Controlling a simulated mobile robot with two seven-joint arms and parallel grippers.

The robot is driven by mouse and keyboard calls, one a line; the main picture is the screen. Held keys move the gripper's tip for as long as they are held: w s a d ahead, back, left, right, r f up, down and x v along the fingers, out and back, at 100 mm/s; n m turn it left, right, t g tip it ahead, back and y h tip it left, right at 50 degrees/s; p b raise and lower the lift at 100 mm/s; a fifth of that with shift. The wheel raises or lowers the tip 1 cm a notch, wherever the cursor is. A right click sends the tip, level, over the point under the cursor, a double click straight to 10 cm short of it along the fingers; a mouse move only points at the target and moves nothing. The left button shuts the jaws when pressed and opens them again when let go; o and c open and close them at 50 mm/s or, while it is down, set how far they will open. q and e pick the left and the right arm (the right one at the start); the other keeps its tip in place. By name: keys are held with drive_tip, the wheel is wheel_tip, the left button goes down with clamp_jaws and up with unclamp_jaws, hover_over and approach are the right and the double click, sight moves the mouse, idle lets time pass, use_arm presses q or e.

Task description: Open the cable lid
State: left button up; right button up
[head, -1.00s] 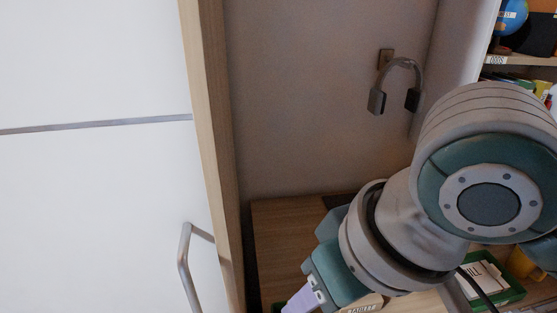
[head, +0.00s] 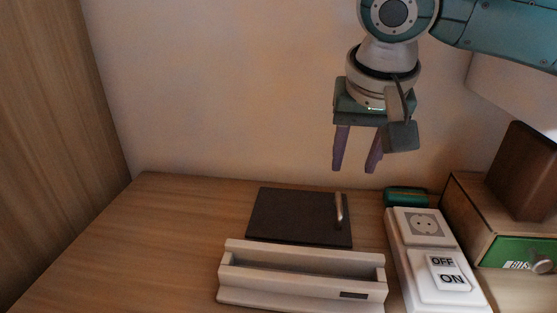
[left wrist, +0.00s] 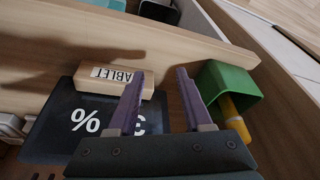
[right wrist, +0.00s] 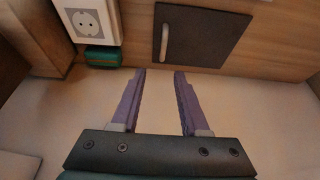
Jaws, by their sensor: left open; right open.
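The cable lid (head: 295,217) is a dark flat square panel in the wooden desk top, with a small metal handle (head: 339,210) near its right side. It lies flat and closed. In the right wrist view the lid (right wrist: 203,37) and its handle (right wrist: 164,42) show beyond my fingertips. My right gripper (head: 355,168) is open and empty, pointing down above and behind the lid, apart from it. My left gripper (left wrist: 157,78) shows only in its wrist view, open with nothing between its fingers, near a wooden block labelled TABLET (left wrist: 118,82) and a green cup (left wrist: 228,82).
A pale open tray (head: 300,262) stands in front of the lid. A white socket and switch box (head: 407,261) stands to its right, with a green object (head: 406,196) behind it and a wooden drawer box (head: 465,215) further right. The desk left of the lid is clear.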

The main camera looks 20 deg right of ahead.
sight(340, 201)
use_arm(q)
drive_tip(key=shift+f, duration=0.2)
drive_tip(key=f+b, duration=0.1)
drive_tip(key=a+f+b, duration=0.1)
drive_tip(key=f+b, duration=0.1)
drive_tip(key=shift+s+f, duration=0.1)
use_arm(e)
drive_tip(key=x, duration=0.6)
drive_tip(key=a+x, duration=0.1)
drive_tip(key=x, duration=0.2)
drive_tip(key=shift+s+d+f, duration=0.1)
drive_tip(key=shift+s+f, duration=0.05)
drive_tip(key=shift+f, duration=0.05)
use_arm(q)
drive_tip(key=shift+f+b, duration=0.1)
drive_tip(key=shift+b, duration=0.2)
use_arm(e)
drive_tip(key=shift+d+f, duration=0.1)
drive_tip(key=shift+f, duration=0.2)
drive_tip(key=shift+c, duration=0.3)
clamp_jaws()
